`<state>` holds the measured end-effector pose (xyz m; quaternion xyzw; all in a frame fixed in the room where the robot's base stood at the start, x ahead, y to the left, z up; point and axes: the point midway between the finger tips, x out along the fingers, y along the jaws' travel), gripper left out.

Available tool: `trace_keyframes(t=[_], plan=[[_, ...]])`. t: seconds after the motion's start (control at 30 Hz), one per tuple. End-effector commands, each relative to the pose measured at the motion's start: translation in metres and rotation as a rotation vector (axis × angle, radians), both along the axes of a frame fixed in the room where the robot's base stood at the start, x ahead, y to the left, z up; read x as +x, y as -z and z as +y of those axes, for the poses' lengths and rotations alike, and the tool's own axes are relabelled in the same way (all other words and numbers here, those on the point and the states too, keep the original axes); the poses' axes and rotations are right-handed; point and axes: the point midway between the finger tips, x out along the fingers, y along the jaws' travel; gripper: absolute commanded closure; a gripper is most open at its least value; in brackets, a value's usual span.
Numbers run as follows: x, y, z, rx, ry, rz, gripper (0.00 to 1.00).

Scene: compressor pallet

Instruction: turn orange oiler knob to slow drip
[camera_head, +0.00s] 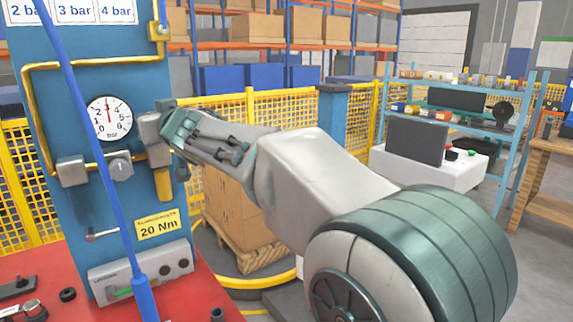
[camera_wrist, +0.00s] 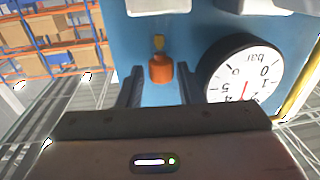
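The orange oiler knob (camera_wrist: 160,70) shows in the wrist view, under a small brass-coloured piece, against the blue panel. My gripper (camera_wrist: 160,85) is open, with one dark finger to each side of the knob in the picture. A narrow gap of blue shows between the knob and each finger; I cannot tell how deep the fingers reach along it. In the head view my gripper (camera_head: 170,130) is at the right edge of the blue panel, beside a grey block on the yellow pipe. The knob is hidden there.
A round pressure gauge (camera_head: 109,118) is left of my gripper; it also shows close by in the wrist view (camera_wrist: 243,75). A yellow pipe (camera_head: 95,62), a grey regulator knob (camera_head: 120,166) and a blue hose (camera_head: 95,140) are on or before the panel.

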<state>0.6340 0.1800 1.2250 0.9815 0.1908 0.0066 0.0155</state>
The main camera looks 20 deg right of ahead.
Motion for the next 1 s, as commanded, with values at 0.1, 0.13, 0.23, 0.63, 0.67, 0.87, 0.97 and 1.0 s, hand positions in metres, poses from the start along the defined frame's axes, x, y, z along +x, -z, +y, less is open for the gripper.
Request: trace_keyframes(t=[0.1, 0.13, 0.23, 0.63, 0.67, 0.87, 0.97, 1.0], plan=[[0.001, -0.005, -0.002, -0.001, -0.035, 0.003, 0.68], [0.001, -0.005, -0.002, -0.002, -0.045, 0.003, 0.68], [0.001, -0.005, -0.003, -0.001, -0.084, 0.005, 0.68], [0.003, 0.000, -0.007, 0.001, -0.307, 0.006, 0.68], [0.004, 0.000, -0.007, -0.001, -0.325, 0.007, 0.68], [-0.019, 0.001, -0.027, 0.000, -0.367, 0.007, 0.68], [-0.034, 0.001, -0.041, 0.000, -0.365, 0.007, 0.68], [-0.039, 0.001, -0.047, 0.000, -0.364, 0.007, 0.68]])
